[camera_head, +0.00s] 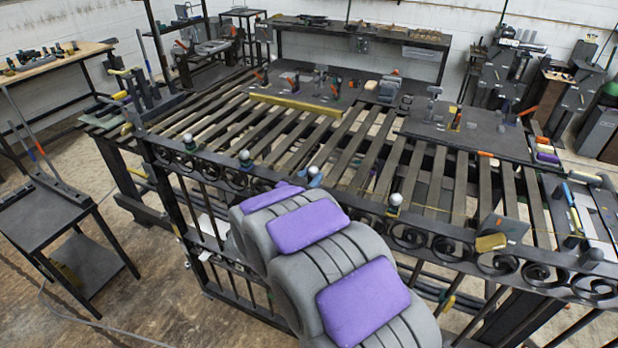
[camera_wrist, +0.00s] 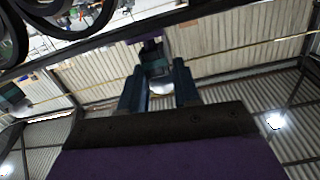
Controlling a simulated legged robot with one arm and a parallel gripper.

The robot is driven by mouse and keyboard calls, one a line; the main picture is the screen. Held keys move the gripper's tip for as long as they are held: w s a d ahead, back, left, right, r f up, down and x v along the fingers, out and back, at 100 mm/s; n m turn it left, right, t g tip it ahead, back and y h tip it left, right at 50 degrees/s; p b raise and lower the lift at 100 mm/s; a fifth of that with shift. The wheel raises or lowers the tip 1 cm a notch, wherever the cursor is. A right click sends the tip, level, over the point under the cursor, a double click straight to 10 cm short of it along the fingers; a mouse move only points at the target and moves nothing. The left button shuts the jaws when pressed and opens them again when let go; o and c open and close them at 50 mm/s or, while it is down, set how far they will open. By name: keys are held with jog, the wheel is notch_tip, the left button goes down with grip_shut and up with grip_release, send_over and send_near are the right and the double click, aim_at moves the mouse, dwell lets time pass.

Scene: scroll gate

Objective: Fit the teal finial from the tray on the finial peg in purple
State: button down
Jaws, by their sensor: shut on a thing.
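In the wrist view my gripper (camera_wrist: 159,92) is shut on the teal finial (camera_wrist: 155,69), with its dark blue fingers on either side of the pale ball. The teal collar sits beyond the ball, toward the rail. A purple band (camera_wrist: 148,46) at the finial peg lies right beyond the teal collar, close in line with it. I cannot tell whether they touch or whether the finial is seated. In the head view my grey and purple arm blocks the gripper, and I cannot make out the purple peg or the tray there.
The black scroll gate (camera_head: 440,240) crosses the front of a slatted bench (camera_head: 330,140). Other ball-topped finials (camera_head: 245,158) stand along its rail on both sides of my arm. A dark side table (camera_head: 50,218) stands at left. Tools cover the bench's far side.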

jog(key=shift+f, duration=0.6)
dwell(0.3)
jog(key=c, duration=0.7)
grip_release()
jog(key=shift+c, duration=0.2)
jog(key=p+v, duration=0.2)
jog(key=v, duration=1.5)
jog(key=shift+s+a+p, duration=0.15)
jog(key=shift+a+p, duration=0.05)
jog(key=shift+p, duration=0.15)
